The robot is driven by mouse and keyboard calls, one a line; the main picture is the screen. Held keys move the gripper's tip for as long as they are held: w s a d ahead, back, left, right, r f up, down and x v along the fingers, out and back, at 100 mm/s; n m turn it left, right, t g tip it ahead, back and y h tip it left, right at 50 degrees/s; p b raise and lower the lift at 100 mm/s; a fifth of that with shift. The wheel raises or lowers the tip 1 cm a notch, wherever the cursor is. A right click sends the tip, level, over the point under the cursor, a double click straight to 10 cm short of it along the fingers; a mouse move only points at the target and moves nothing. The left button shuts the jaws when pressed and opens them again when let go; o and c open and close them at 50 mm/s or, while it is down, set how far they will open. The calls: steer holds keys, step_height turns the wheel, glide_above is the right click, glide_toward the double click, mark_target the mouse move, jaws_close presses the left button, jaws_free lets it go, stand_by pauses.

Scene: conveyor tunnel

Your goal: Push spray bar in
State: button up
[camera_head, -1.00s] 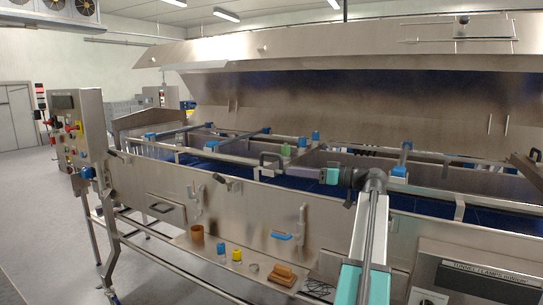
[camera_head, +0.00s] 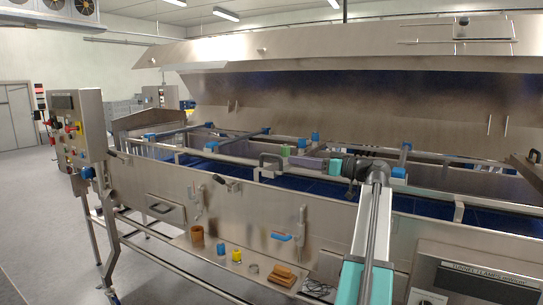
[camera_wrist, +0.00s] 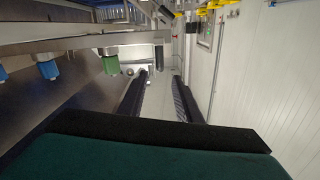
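Spray bars cross the open tunnel as steel tubes with coloured caps. One bar has a green cap (camera_head: 286,150), which also shows in the wrist view (camera_wrist: 110,64) left of my fingers. A blue cap (camera_wrist: 48,69) sits further left along the steel pipework there. My gripper (camera_head: 293,161) reaches left over the tunnel and is close to the green cap in the head view. In the wrist view its two dark fingers (camera_wrist: 161,88) are apart, with nothing visible between them. I cannot tell whether a finger touches the bar.
The raised steel hood (camera_head: 350,95) is behind. A lower shelf holds a brown cup (camera_head: 197,236) and a wooden brush (camera_head: 283,276). A control box (camera_head: 80,125) stands at left.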

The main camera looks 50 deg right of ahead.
mark_target(277, 157)
steer(key=p+x, duration=0.3)
steer(key=x, duration=0.8)
steer(key=shift+w+p, duration=0.3)
jaws_close()
